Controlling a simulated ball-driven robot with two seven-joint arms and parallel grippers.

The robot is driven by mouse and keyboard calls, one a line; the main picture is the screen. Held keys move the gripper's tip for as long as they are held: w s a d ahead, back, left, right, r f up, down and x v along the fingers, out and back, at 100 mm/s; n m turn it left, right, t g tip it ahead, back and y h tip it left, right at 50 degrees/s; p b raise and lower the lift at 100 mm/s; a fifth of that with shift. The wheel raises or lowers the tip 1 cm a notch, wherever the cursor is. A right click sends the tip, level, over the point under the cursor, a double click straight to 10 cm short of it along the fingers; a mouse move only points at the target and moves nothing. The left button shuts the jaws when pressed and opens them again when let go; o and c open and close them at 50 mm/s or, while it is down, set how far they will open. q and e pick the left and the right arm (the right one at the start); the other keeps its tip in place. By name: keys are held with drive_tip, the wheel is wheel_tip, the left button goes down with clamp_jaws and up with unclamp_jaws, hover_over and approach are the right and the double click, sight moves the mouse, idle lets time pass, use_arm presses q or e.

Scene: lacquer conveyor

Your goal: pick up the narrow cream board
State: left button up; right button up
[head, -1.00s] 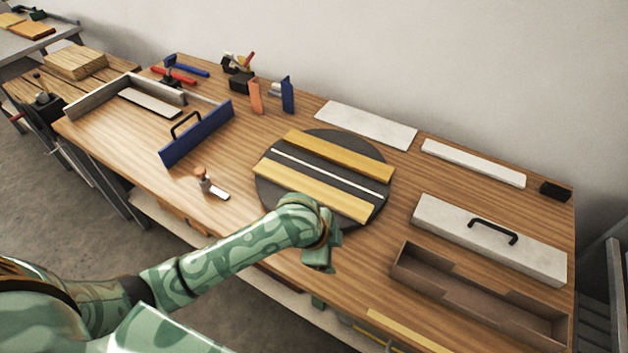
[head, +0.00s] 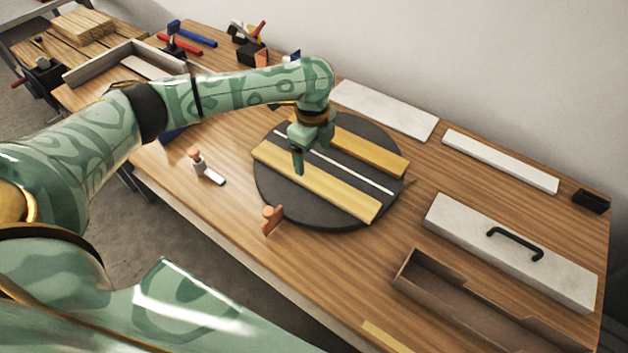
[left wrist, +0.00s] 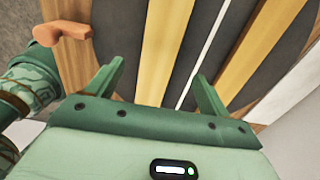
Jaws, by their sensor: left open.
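A thin cream-white strip (head: 350,170), the narrowest pale piece here, lies on a round dark disc (head: 310,217) between two wider yellow boards. The near yellow board (head: 335,195) and the far yellow board (head: 375,151) run alongside it. My left gripper (head: 299,160) is open and empty above the disc's left part. It hides part of the strip and boards. In the left wrist view, the near yellow board (left wrist: 163,50) passes between the fingers, and the strip (left wrist: 207,55) runs close to the right finger. My right gripper is not in view.
An orange-brown handle (head: 272,218) stands at the disc's near edge. A small cork-topped item (head: 199,164) is to its left. A white lidded board (head: 510,250) and an open brown tray (head: 470,305) are at right. Pale slabs (head: 385,108) lie along the back.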

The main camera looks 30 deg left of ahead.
sight(313, 176)
use_arm(q)
wheel_tip(313, 176, down, 3)
drive_tip(key=shift+r+b, duration=0.15)
drive_tip(key=shift+b, duration=0.2)
wheel_tip(313, 176, down, 5)
drive_tip(key=b, duration=0.2)
drive_tip(key=shift+b, duration=0.35)
drive_tip(key=shift+r, duration=0.1)
drive_tip(key=shift+c, duration=0.3)
drive_tip(key=c, duration=1.1)
drive_tip(key=shift+c, duration=0.2)
drive_tip(key=shift+r, duration=0.15)
